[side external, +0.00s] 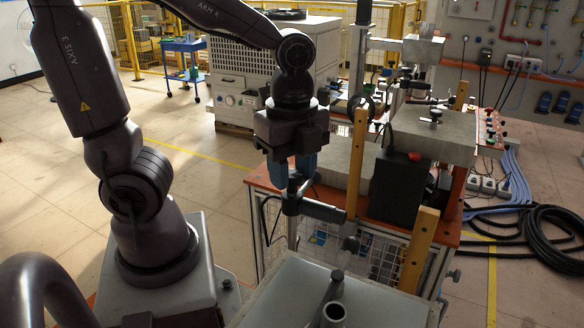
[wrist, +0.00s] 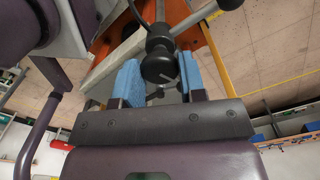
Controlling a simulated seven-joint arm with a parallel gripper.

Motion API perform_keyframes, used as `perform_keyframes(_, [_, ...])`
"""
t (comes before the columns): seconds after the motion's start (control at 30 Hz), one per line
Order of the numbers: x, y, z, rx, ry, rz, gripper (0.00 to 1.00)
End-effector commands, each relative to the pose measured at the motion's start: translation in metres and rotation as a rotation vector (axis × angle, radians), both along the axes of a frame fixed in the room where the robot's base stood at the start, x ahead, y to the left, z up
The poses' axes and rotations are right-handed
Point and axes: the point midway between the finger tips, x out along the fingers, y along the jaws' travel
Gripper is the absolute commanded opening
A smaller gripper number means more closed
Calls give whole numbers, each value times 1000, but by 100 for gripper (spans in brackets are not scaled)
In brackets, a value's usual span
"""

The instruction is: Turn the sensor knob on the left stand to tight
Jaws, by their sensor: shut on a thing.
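My gripper (side external: 293,176) points down at the top of the left stand (side external: 292,234). In the wrist view my gripper (wrist: 160,80) has its two blue finger pads on either side of a black round knob (wrist: 159,62), and it is shut on this knob. A dark clamp body (side external: 292,203) sits on the stand just under my fingers, with a grey rod reaching right. In the side view the knob is mostly hidden by the fingers. Its turn angle cannot be told.
An orange-topped bench (side external: 457,222) stands to the right with a black box (side external: 398,186) and upright wooden bars (side external: 357,160). A grey table (side external: 270,300) with a short tube (side external: 333,313) is in front. Black cables (side external: 555,228) lie at the far right. Open floor lies behind my arm.

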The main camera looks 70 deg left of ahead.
Motion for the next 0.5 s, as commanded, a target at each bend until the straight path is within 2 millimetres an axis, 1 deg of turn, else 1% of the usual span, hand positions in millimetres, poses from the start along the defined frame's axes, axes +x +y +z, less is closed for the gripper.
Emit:
perform_keyframes(0.2, [0, 0, 2, -1, -2, -159, 14])
perform_keyframes(0.5, [0, 0, 2, -1, -2, -286, 14])
